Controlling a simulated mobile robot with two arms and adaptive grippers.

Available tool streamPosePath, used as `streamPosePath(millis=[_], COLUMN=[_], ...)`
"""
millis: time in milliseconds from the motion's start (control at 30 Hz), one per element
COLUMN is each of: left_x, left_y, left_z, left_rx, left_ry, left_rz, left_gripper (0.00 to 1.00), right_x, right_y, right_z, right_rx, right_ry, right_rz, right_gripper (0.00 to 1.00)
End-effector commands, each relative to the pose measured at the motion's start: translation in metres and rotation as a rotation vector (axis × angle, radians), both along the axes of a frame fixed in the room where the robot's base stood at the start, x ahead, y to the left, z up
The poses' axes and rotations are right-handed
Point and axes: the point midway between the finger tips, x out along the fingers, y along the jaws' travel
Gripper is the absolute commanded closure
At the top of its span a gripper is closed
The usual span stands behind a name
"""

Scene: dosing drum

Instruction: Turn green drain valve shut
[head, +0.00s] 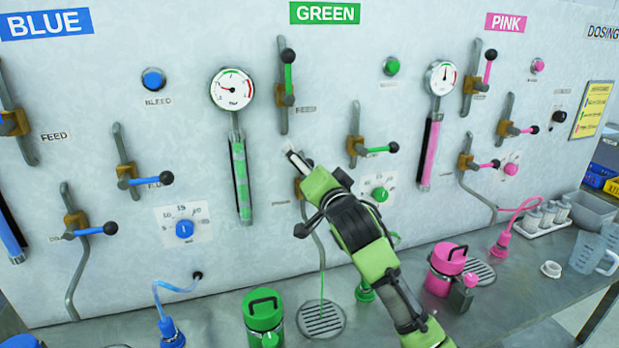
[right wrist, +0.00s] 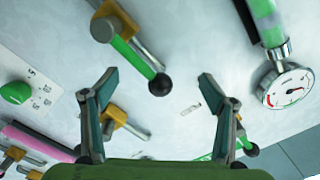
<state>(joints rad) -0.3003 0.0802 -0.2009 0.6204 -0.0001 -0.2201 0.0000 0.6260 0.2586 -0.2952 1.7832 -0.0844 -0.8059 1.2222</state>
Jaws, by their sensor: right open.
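The green drain valve (head: 299,187) is in the middle of the head view, under the GREEN sign and largely hidden by my right gripper. Its brass body (right wrist: 104,27) shows in the right wrist view. From it a green lever (right wrist: 133,55) slants to a black ball knob (right wrist: 159,84), between my fingers in the picture. My right gripper (right wrist: 158,77) is open, its fingers on either side of the knob; I cannot tell whether they touch it. A thin green stream (head: 322,287) falls from the drain pipe (head: 319,247) toward a round grate (head: 321,318). My left gripper is not in view.
The green tube (head: 240,180) and gauge (head: 232,89) are left of the valve. Another green-levered valve (head: 357,146) and a green dial (head: 380,194) are to the right. A green canister (head: 263,312) stands on the bench below, beside the grate.

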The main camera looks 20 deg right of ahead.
Motion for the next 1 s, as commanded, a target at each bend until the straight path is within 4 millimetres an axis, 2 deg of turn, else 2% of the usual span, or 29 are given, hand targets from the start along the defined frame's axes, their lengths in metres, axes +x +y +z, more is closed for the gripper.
streamPosePath(millis=[467, 1000], left_x=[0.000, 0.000], left_y=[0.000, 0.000], left_z=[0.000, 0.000], left_rx=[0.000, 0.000], left_ry=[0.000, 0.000], left_rz=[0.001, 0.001], left_gripper=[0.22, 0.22], right_x=[0.000, 0.001], right_y=[0.000, -0.014], right_z=[-0.001, -0.009], right_rx=[0.000, 0.000], right_ry=[0.001, 0.001], right_rz=[-0.001, -0.001], right_gripper=[0.22, 0.22])
